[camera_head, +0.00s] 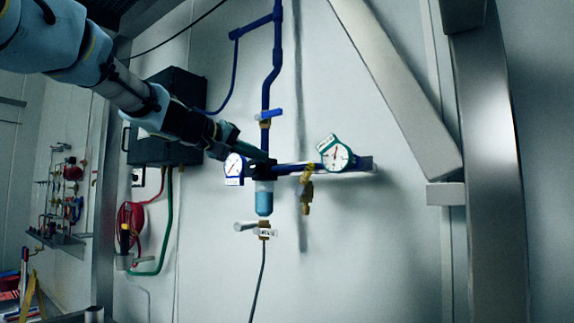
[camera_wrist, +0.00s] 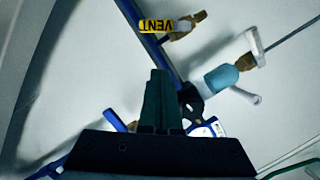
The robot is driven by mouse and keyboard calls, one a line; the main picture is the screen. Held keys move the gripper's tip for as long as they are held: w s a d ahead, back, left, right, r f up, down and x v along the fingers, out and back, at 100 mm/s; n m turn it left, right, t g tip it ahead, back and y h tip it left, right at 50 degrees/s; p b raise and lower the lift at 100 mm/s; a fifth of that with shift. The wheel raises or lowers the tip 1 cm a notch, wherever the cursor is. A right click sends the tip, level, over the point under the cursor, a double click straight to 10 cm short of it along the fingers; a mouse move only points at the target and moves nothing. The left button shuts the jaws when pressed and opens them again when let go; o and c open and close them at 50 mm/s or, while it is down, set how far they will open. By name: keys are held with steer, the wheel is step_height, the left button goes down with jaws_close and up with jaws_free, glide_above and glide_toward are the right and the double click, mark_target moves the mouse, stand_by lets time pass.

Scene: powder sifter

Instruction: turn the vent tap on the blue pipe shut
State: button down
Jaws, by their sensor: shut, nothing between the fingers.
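The vent tap is a brass fitting (camera_head: 307,195) hanging below the right part of the horizontal blue pipe (camera_head: 290,168). In the wrist view the brass body (camera_wrist: 190,23) shows at the top, with a yellow handle (camera_wrist: 155,27) marked VENT reaching across towards the blue pipe (camera_wrist: 133,12). In the head view the handle is small and its angle is hard to tell. My gripper (camera_head: 272,160) is shut and empty in front of the pipe junction, left of the vent tap. Its fingertips (camera_wrist: 160,72) point towards the pipe, apart from the VENT handle.
A round gauge (camera_head: 337,153) sits right of the vent tap and another gauge (camera_head: 235,166) sits left. A light blue bowl (camera_head: 264,200) hangs below the junction, above a white-handled tap (camera_head: 248,227). A blue-lever tap (camera_head: 268,115) is above. A slanted beam (camera_head: 395,85) stands right.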

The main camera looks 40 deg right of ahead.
steer(key=w+r+n, duration=0.1)
steer(key=p, duration=0.6)
glide_above(304, 179)
steer(key=w+a, duration=0.3)
steer(key=w, duration=0.2)
steer(key=shift+h, duration=0.4)
steer(key=s+f, duration=0.1)
steer(key=s+d+f, duration=0.1)
steer(key=s+f, duration=0.1)
steer(key=shift+s, duration=0.25)
steer(key=shift+s+f+b, duration=0.1)
steer(key=shift+f+b, duration=0.05)
steer(key=shift+b, duration=0.3)
